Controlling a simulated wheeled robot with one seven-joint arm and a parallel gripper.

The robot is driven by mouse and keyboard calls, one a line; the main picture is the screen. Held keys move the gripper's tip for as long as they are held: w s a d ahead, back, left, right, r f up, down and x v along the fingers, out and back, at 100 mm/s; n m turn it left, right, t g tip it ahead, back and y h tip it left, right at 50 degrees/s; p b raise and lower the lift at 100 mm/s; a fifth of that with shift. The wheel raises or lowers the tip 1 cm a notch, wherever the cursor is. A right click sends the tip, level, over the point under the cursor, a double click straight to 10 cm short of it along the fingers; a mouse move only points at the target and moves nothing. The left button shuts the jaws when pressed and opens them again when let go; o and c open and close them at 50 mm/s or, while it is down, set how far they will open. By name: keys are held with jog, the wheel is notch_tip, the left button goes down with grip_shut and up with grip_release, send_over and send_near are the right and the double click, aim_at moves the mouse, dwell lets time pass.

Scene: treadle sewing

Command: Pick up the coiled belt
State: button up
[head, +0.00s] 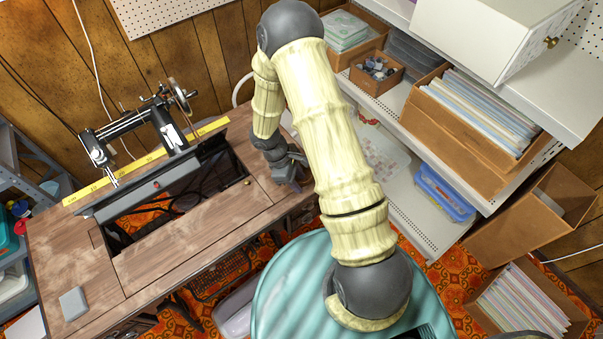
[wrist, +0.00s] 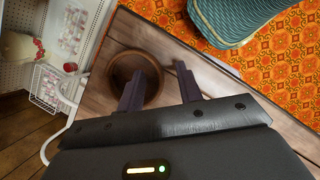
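A round brown ring with a dark middle, which looks like the coiled belt (wrist: 117,66), lies on the wooden sewing table top in the wrist view. My gripper (wrist: 159,67) is open, with two dark fingers apart and nothing seen between them but table and the ring's right side. The left finger overlaps the ring's opening, and the right finger is right of the ring. I cannot tell if either touches it. In the head view my gripper (head: 294,180) is low over the table's right end, and the ring is hidden there by my arm.
The black sewing machine (head: 142,128) and an open well lie left of my gripper on the sewing table (head: 160,255). White shelves (head: 410,190) with boxes stand to the right. A small grey block (head: 73,303) lies at the table's near left. A white wire rack (wrist: 47,86) is beside the table.

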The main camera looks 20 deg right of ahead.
grip_shut()
notch_tip(320, 180, up, 10)
dwell(0.7)
dwell(0.4)
